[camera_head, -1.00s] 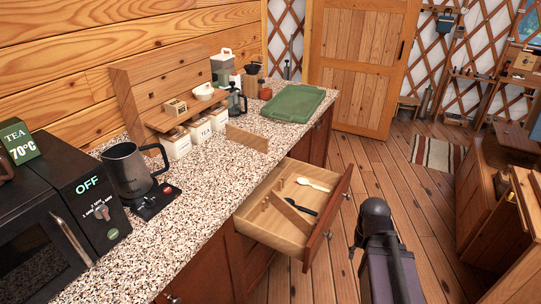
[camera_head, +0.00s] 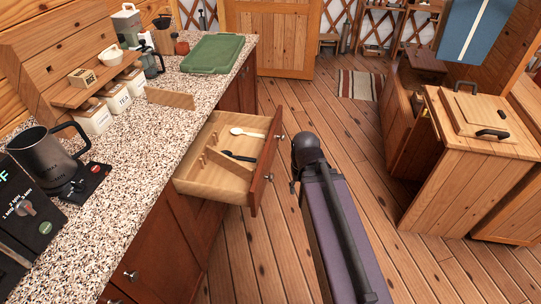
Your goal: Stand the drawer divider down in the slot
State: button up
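A thin light wooden board, which looks like the drawer divider (camera_head: 170,98), stands on its long edge on the speckled counter, behind the open drawer. The drawer (camera_head: 207,190) is pulled out below the counter edge. Inside it a wooden partition (camera_head: 229,164) runs across, with short upright pieces at its left end that may form the slot (camera_head: 207,152); the gap itself is too small to make out. A white spoon (camera_head: 247,132) and a black utensil (camera_head: 239,156) lie in the drawer. My arm shows right of the drawer, but my gripper cannot be seen.
The open drawer front juts over the floor. A wooden cabinet (camera_head: 465,170) stands at right; plank floor between is clear.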

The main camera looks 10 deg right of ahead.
aim_at(195, 175)
jog(key=z, duration=0.25)
jog(key=i, duration=1.9)
jog(key=u, duration=0.5)
